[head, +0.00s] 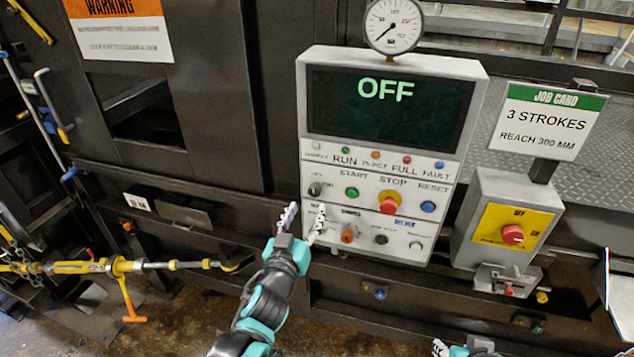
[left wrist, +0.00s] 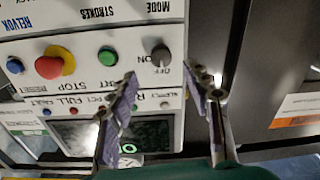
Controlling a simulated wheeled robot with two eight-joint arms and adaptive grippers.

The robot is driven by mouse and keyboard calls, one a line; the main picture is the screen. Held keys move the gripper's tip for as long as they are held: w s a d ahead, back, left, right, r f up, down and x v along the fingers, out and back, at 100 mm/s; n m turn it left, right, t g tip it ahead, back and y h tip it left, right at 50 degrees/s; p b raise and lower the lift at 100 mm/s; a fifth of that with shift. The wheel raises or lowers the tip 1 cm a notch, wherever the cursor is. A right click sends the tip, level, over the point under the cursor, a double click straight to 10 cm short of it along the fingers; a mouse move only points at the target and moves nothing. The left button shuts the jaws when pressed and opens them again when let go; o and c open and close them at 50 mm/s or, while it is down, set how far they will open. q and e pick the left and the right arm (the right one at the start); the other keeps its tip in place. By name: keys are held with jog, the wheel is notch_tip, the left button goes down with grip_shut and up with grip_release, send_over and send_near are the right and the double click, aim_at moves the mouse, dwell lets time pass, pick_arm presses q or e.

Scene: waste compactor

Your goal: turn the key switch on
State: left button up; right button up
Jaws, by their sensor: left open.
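The control panel (head: 455,165) is a pale box whose dark screen (head: 388,112) reads OFF in green. The switch (head: 315,189) is a dark round knob at the left end of the START row, beside small OFF and ON lettering. In the left wrist view the knob (left wrist: 161,55) appears beyond the fingertips, roughly between them. My left gripper (head: 304,214) is open and empty, just below the knob in the head view; no contact shows. In the left wrist view, the gripper (left wrist: 170,84) has its fingers spread. Part of my right gripper (head: 462,348) shows at the bottom edge.
A green button (head: 352,192), a red stop button (head: 388,205) and a blue button (head: 428,207) sit to the knob's right. An orange knob (head: 347,236) is below. A yellow-faced box with a red knob (head: 513,234) stands right of the panel.

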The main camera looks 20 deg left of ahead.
aim_at(314, 193)
pick_arm(q)
jog(key=w, duration=0.7)
jog(key=shift+w+f, duration=0.1)
jog(key=shift+w, duration=0.15)
grip_shut()
